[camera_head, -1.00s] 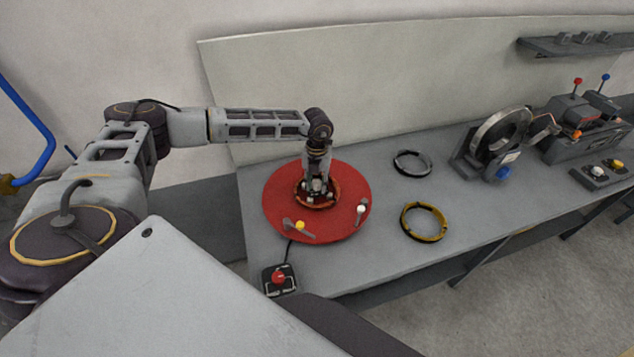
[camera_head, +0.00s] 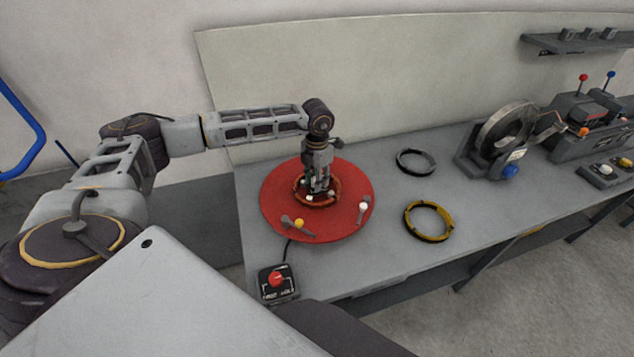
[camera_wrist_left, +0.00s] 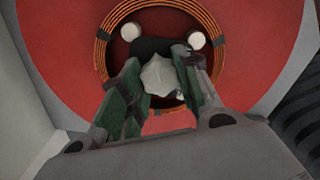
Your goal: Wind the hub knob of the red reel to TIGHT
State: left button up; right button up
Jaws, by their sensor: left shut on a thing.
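The red reel (camera_head: 285,225) lies flat on the grey bench, with a ring of copper coil around its hub. My left gripper (camera_head: 318,188) points down at the reel's centre. In the left wrist view the left gripper (camera_wrist_left: 160,88) is shut on the pale hub knob (camera_wrist_left: 160,74), with a green-padded finger on each side of it. The copper coil (camera_wrist_left: 103,50) rings the hub there. The knob's markings are not readable, so its setting cannot be told. My right gripper is not in view.
A red-button box (camera_head: 277,282) sits at the bench's front. A black ring (camera_head: 415,150) and a yellow ring (camera_head: 407,222) lie right of the reel. A machine (camera_head: 482,167) stands farther right.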

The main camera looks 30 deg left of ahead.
pick_arm(q)
jog(key=m+b, duration=0.2)
jog(key=m, duration=0.1)
jog(key=shift+f+m, duration=0.1)
jog(key=shift+m, duration=0.2)
jog(key=m+b, duration=0.2)
jog(key=m, duration=0.1)
jog(key=shift+m+b, duration=0.6)
jog(key=shift+m, duration=0.4)
jog(key=shift+m+b, duration=0.55)
jog(key=shift+m, duration=0.15)
jog(key=shift+r+m, duration=0.2)
jog(key=shift+m, duration=0.1)
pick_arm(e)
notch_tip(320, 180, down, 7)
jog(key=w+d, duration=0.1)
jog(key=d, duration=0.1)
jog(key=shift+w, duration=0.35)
